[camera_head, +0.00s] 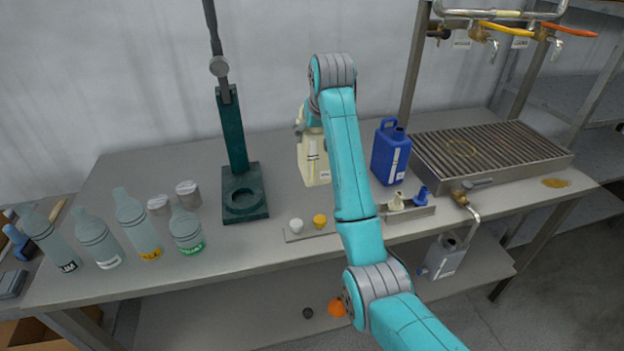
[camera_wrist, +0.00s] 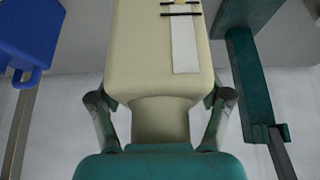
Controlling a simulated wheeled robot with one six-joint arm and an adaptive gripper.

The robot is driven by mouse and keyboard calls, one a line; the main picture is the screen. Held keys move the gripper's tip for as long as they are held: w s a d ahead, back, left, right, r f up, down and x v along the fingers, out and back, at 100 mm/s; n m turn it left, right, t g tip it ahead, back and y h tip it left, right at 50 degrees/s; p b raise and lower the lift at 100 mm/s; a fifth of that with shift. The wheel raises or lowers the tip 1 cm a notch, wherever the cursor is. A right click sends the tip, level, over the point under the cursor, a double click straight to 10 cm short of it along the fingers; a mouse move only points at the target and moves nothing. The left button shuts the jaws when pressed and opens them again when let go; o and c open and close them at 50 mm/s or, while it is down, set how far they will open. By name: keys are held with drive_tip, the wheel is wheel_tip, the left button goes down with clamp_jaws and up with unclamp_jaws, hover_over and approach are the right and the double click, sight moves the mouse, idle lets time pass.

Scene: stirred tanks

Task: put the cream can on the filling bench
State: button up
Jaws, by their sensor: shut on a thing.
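The cream can (camera_head: 311,165) is upright at the middle of the grey bench (camera_head: 128,180), partly hidden by my arm. My gripper (camera_head: 307,125) is at the top of the can, mostly hidden behind my arm. In the wrist view, the cream can (camera_wrist: 160,65) shows inverted with a pale label strip. The fingers of my gripper (camera_wrist: 160,118) are shut on its narrow upper part, one on each side. I cannot tell whether the can's base touches the bench top.
A green stand (camera_head: 244,193) is left of the can, a blue can (camera_head: 390,155) right. A slatted drain grate (camera_head: 490,150) lies at the right end. A small tray (camera_head: 296,236) with caps is in front; several grey bottles (camera_head: 137,222) stand at the left.

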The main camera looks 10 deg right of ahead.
sight(315, 164)
wheel_tip(315, 164, down, 9)
drive_tip(key=shift+f, duration=0.15)
idle(0.4)
drive_tip(key=o, duration=1.8)
drive_tip(key=shift+f, duration=0.15)
drive_tip(key=shift+c, duration=0.2)
